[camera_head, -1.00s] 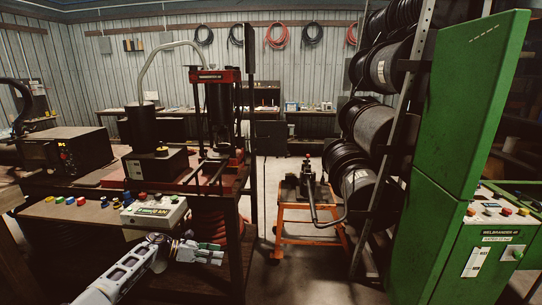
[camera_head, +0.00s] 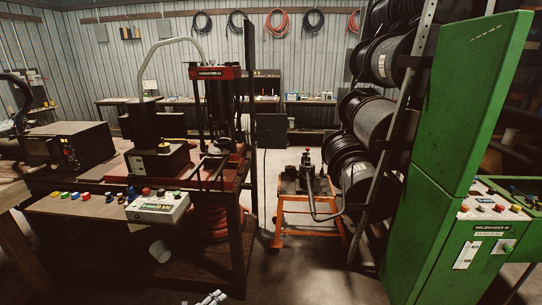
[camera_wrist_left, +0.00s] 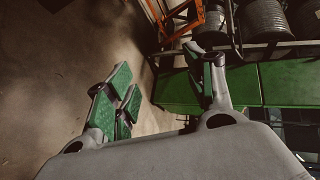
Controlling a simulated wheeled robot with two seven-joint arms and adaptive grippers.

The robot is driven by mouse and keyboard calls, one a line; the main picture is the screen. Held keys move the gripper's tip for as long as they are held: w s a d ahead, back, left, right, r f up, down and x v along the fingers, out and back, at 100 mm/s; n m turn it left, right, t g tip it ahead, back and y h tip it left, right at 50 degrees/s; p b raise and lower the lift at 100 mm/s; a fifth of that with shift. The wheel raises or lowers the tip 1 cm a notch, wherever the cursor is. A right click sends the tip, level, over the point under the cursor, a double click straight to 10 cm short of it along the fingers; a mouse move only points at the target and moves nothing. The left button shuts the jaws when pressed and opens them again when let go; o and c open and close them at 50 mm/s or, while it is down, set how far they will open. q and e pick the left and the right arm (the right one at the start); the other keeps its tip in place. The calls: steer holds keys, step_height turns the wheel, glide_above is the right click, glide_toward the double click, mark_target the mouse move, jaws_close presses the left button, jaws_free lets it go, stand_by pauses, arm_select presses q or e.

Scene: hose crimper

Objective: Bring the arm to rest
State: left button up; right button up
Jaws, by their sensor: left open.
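My left gripper (camera_head: 212,298) shows only as a small light grey piece at the bottom edge of the head view, low in front of the press bench (camera_head: 234,215). The rest of that arm is out of the picture. In the left wrist view the gripper (camera_wrist_left: 162,84) has its green-padded fingers spread wide apart. Nothing is between them, only bare floor and part of a green cabinet beyond. My right gripper is in neither view.
The bench carries a red press (camera_head: 216,73) and a white control box (camera_head: 158,207). An orange cart (camera_head: 297,222) stands in the aisle. Hose reels (camera_head: 375,125) and a green cabinet (camera_head: 447,160) line the right side. The floor (camera_head: 315,275) before the cart is clear.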

arm_select(q)
steer(key=s+a+f+n+g+y+p, duration=0.25)
steer(key=s+f+n, duration=0.45)
steer(key=s, duration=0.5)
steer(key=s+a+f+n+g+y+p, duration=0.15)
steer(key=s+f+n+y, duration=0.35)
steer(key=s+f, duration=0.55)
steer(key=s+f+n+g, duration=0.1)
steer(key=s+n+g, duration=0.1)
steer(key=s, duration=0.9)
steer(key=s+f+n+g+p, duration=0.1)
steer(key=s+n, duration=0.4)
steer(key=s, duration=0.7)
steer(key=s+f+n+g+p, duration=0.1)
steer(key=s+f+n+g, duration=0.2)
steer(key=s, duration=0.8)
steer(key=shift+s, duration=0.2)
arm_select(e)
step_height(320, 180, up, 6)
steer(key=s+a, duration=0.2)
